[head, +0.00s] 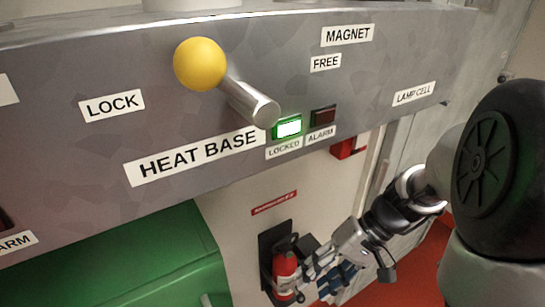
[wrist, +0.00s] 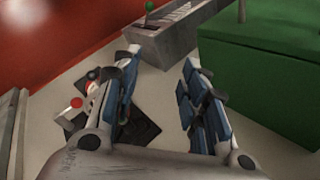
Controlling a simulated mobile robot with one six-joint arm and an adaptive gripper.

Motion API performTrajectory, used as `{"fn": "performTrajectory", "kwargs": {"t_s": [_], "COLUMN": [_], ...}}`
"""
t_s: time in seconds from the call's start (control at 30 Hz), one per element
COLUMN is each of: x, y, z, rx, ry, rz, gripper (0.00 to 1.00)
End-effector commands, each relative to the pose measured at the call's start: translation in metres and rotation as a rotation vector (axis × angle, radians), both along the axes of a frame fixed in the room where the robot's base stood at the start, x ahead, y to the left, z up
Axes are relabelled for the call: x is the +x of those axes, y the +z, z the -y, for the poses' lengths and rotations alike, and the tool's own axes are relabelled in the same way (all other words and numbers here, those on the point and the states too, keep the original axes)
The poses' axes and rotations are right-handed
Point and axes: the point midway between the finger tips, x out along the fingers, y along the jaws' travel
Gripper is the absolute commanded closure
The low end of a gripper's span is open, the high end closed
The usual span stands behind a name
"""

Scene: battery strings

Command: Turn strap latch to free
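A lever with a yellow ball knob (head: 200,64) and a grey metal hub (head: 252,102) is on the grey panel (head: 250,50). Its knob points up and left, towards the LOCK label (head: 112,105). The FREE label (head: 325,63) is to the right. The plate below reads HEAT BASE; no label naming a strap shows. The green LOCKED lamp (head: 288,128) is lit; the ALARM lamp (head: 323,115) is dark. My gripper (head: 322,272) is low, well below the panel and apart from the lever. In the wrist view my gripper (wrist: 158,65) is open, with nothing between its blue-padded fingers.
A red fire extinguisher (head: 286,272) on a black wall mount is close behind my gripper in the head view. A green box (head: 130,260) is at lower left. In the wrist view, a grey beam (wrist: 175,40) bears a green-knobbed lever (wrist: 149,7).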

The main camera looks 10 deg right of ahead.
Motion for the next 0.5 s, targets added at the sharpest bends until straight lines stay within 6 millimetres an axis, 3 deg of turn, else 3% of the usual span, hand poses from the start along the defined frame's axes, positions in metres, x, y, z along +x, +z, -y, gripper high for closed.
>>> {"fn": "performTrajectory", "kwargs": {"t_s": [0.3, 0.5], "x": [0.043, 0.049], "y": [-0.081, -0.147], "z": [0.068, 0.120], "rx": [0.452, 0.653], "ry": [-0.313, -0.584], "rz": [0.078, 0.244], "gripper": [0.60, 0.60]}}
